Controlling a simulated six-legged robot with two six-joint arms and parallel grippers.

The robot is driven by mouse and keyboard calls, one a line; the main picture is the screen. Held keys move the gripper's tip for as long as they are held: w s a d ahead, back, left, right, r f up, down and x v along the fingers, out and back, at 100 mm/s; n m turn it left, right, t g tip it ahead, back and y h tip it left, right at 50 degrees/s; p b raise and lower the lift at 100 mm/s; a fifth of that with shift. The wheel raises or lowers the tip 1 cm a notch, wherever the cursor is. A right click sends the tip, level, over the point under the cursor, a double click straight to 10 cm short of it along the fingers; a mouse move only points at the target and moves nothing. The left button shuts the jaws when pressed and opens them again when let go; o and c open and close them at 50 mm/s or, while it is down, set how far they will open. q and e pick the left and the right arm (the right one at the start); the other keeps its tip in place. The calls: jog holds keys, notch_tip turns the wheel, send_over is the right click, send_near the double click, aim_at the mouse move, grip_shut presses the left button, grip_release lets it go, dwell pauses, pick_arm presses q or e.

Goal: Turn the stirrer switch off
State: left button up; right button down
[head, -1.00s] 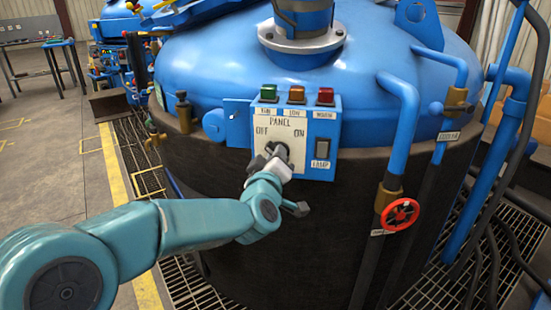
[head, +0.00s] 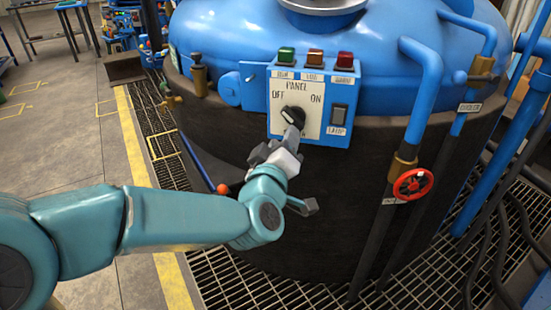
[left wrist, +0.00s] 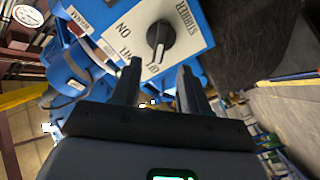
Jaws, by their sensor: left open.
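The stirrer switch (head: 293,115) is a black rotary knob on the pale plate of the blue panel (head: 343,130), between the OFF and ON labels. My left gripper (head: 294,138) is just below and in front of the knob in the head view. In the left wrist view its two dark fingers (left wrist: 160,68) are apart and empty, with the knob beyond their tips and a gap between. My right gripper is out of view.
Green, orange and red lamps (head: 315,55) line the panel's top, with a dark lamp switch (head: 339,118) at its right. A red handwheel valve (head: 413,184) and blue pipes (head: 424,90) stand right of it. The dark vessel wall (head: 330,200) lies below.

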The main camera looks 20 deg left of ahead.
pick_arm(q)
jog(key=s, duration=0.7)
jog(key=shift+d+p, duration=0.3)
jog(key=shift+d, duration=0.15)
jog(key=w+a+f+m+g, duration=0.1)
jog(key=a+f+g, duration=0.15)
jog(key=f, duration=1.05)
jog(key=a+f+m+g, duration=0.15)
jog(key=f+g, duration=0.25)
jog(key=f, duration=0.9)
jog(key=s+d+f+m+g+h, duration=0.15)
jog(key=s+f, duration=0.25)
jog(key=f, duration=0.4)
jog(key=s+d+f+m+g+h, duration=0.1)
jog(key=s+f+g+h, duration=0.15)
jog(key=s+f, duration=0.4)
jog(key=s+d+f+m+g+h, duration=0.2)
jog(key=s+d+f+g, duration=0.3)
jog(key=s+f, duration=0.25)
jog(key=s+d+r+m+g+p, duration=0.1)
jog(key=r+p, duration=1.1)
jog(key=s+r+g+p, duration=0.1)
jog(key=s+r+p, duration=0.1)
jog(key=r+p, duration=1.1)
jog(key=shift+s+d+r+m+h, duration=0.3)
jog(key=shift+d+m, duration=0.05)
jog(key=shift+m, duration=0.05)
